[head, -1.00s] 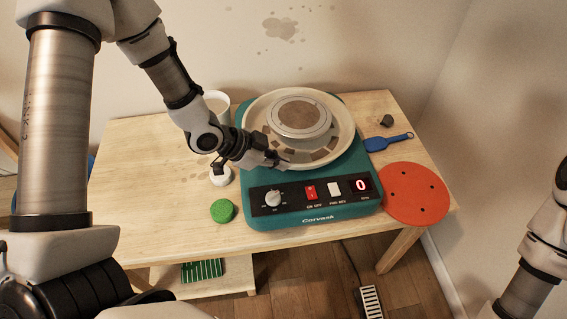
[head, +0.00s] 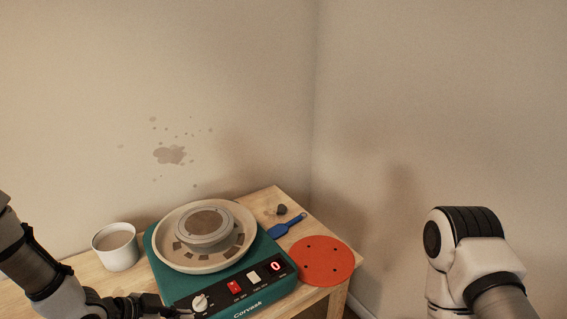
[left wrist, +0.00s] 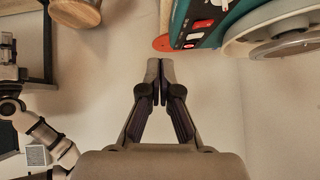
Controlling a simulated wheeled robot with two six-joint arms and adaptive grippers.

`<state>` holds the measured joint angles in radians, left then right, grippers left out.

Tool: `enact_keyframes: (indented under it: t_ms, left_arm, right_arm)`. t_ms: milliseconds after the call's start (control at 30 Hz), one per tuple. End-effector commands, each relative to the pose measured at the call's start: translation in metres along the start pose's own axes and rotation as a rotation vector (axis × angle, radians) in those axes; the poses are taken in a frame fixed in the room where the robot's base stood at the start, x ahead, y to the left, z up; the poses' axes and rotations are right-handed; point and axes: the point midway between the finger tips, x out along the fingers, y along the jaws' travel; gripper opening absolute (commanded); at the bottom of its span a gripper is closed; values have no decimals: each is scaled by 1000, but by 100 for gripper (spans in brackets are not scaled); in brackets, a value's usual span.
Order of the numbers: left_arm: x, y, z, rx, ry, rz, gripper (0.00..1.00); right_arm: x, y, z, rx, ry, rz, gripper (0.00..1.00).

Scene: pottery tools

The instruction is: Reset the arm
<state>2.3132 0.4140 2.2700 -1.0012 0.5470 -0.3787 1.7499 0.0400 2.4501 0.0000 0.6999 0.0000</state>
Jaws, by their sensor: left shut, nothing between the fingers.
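My left gripper reaches in from the lower left of the head view, its tip (head: 182,311) low in front of the control panel's knob end. In the left wrist view the left gripper (left wrist: 160,65) is shut, with its fingertips together and nothing between them. The teal pottery wheel (head: 260,284) stands on the table with a round grey wheel head in a pale splash pan (head: 175,258). Its red display reads 0. Part of the wheel also shows at the top right of the left wrist view (left wrist: 180,22). My right arm shows at the right, its gripper out of view.
A white cup (head: 116,252) stands left of the wheel on the wooden table (head: 270,203). A blue tool (head: 286,226), a small dark piece (head: 281,209) and an orange disc with holes (head: 322,262) lie to the right. Walls close off the back and right.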

Motion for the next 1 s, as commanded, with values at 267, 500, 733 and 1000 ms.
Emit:
enact_keyframes:
  t_ms: [267, 500, 733, 1000]
  left_arm:
    - [28, 47, 49, -34, -109, 112, 0]
    - [46, 112, 109, -180, -283, 197, 0]
    - [38, 198, 196, -585, -625, 109, 0]
    - [9, 192, 234, -997, -778, -285, 0]
  right_arm:
    - [0, 0, 0, 0, 1, 0, 40]
    - [0, 0, 0, 0, 1, 0, 40]
    - [0, 0, 0, 0, 0, 0, 40]
    - [0, 0, 0, 0, 1, 0, 40]
